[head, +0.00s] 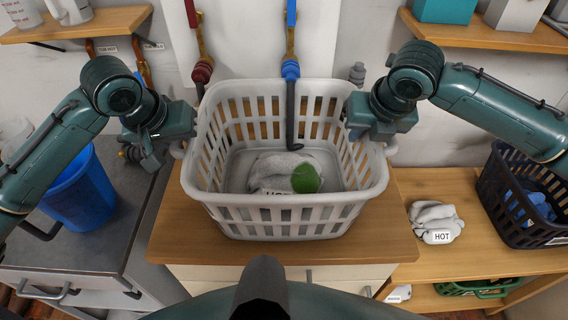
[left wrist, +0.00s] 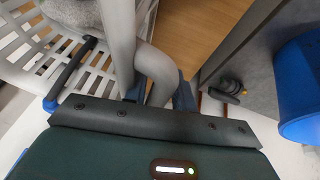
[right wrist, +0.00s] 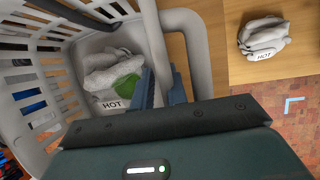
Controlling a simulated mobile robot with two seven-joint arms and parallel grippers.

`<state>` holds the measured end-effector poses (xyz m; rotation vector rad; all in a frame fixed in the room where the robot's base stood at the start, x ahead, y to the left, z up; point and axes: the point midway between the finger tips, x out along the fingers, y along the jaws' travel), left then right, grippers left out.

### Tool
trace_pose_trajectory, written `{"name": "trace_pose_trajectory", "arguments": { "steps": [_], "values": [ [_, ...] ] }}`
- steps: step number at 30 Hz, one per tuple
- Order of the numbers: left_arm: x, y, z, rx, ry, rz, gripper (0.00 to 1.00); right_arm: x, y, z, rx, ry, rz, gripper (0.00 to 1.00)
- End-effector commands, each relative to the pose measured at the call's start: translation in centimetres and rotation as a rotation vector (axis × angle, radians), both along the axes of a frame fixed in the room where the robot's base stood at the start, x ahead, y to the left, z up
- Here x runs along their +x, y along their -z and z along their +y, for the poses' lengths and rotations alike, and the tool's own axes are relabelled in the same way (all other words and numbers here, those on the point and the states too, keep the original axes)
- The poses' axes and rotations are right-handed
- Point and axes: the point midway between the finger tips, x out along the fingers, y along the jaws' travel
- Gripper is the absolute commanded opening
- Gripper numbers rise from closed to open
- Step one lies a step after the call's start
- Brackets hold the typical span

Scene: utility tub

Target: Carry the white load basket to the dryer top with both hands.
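The white load basket (head: 285,228) appears in the middle of the head view, over a wooden cabinet top (head: 180,225). It looks level, and I cannot tell if it touches the wood. Inside lie a grey cloth bundle marked HOT (head: 277,168) and a green piece (head: 305,178). My left gripper (left wrist: 157,95) is shut on the basket's left handle. My right gripper (right wrist: 162,90) is shut on its right handle. A grey top (head: 125,195) at the left could be the dryer top; no label confirms it.
A blue bin (head: 85,190) is at the left by the grey top. On the right, a lower wooden shelf holds a HOT-tagged cloth bundle (head: 435,218) and a dark crate (head: 520,195). Pipes with a red and a blue valve (head: 290,70) stand behind the basket.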

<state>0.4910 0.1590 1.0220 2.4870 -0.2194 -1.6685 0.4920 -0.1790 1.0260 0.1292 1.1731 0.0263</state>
Motion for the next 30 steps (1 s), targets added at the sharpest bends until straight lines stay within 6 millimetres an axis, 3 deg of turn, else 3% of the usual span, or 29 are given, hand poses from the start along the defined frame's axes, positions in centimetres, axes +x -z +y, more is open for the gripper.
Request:
{"name": "trace_pose_trajectory", "arguments": {
  "steps": [5, 9, 30],
  "values": [
    [-0.01, -0.04, -0.01, 0.000, 0.000, 0.000, 0.11, -0.02, -0.02, 0.01, 0.000, 0.000, 0.001, 0.00],
    [-0.01, -0.05, 0.00, 0.000, 0.000, 0.000, 0.00, -0.02, -0.02, 0.01, 0.000, 0.000, 0.001, 0.00],
    [0.02, -0.10, 0.04, 0.001, -0.001, -0.001, 0.00, -0.02, -0.04, -0.01, 0.000, 0.000, 0.001, 0.00]
  ]
}}
